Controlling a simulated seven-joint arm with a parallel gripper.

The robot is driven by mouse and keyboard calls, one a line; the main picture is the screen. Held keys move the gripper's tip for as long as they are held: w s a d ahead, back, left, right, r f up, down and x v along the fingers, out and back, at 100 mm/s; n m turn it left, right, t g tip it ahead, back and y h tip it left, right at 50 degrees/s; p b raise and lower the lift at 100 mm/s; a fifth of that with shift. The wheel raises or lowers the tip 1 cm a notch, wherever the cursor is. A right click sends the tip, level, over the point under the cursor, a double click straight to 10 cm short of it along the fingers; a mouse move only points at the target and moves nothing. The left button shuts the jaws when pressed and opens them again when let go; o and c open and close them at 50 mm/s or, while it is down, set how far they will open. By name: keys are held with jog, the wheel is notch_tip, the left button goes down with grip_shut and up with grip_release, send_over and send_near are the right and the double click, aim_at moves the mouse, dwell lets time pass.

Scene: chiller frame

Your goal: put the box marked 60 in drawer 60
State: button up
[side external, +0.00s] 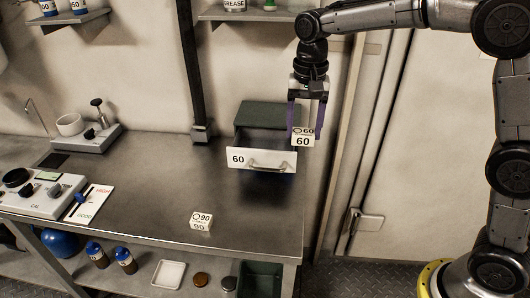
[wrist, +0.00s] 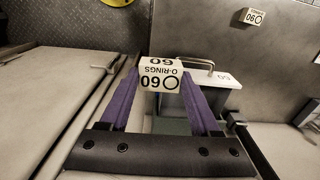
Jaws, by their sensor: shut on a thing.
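The box marked 60 (side external: 303,140) is a small white carton with "60" on its faces. My gripper (side external: 306,122) is shut on it with its purple fingers. The box also shows in the wrist view (wrist: 161,76), between the fingertips and reading "O-RINGS 60". In the side view it appears held in the air, to the right of drawer 60 and near its front's height in the picture. Drawer 60 (side external: 236,160) has a white front with a metal handle and is pulled out of a dark green cabinet (side external: 268,114). In the wrist view, the drawer front (wrist: 222,96) lies behind the right finger.
A box marked 90 (side external: 201,221) sits on the metal bench (side external: 150,190), in front of the drawer. A dark post (side external: 197,80) stands left of the cabinet. Instruments (side external: 85,135) occupy the bench's left side. The bench middle is clear.

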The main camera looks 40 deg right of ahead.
jog(key=shift+w+d+f, duration=0.25)
jog(key=shift+d+f, duration=0.05)
jog(key=shift+d, duration=0.1)
jog(key=w+f, duration=0.3)
jog(key=w, duration=0.1)
jog(key=w+f, duration=0.3)
jog(key=w, duration=0.1)
jog(key=w+a+f, duration=0.1)
jog(key=w+f, duration=0.2)
jog(key=w, duration=0.1)
jog(key=shift+w+a, duration=0.1)
jog(key=shift+w, duration=0.25)
jog(key=shift+w+f, duration=0.5)
jog(key=shift+f, duration=1.6)
jog(key=shift+f, duration=0.1)
jog(key=o, duration=1.3)
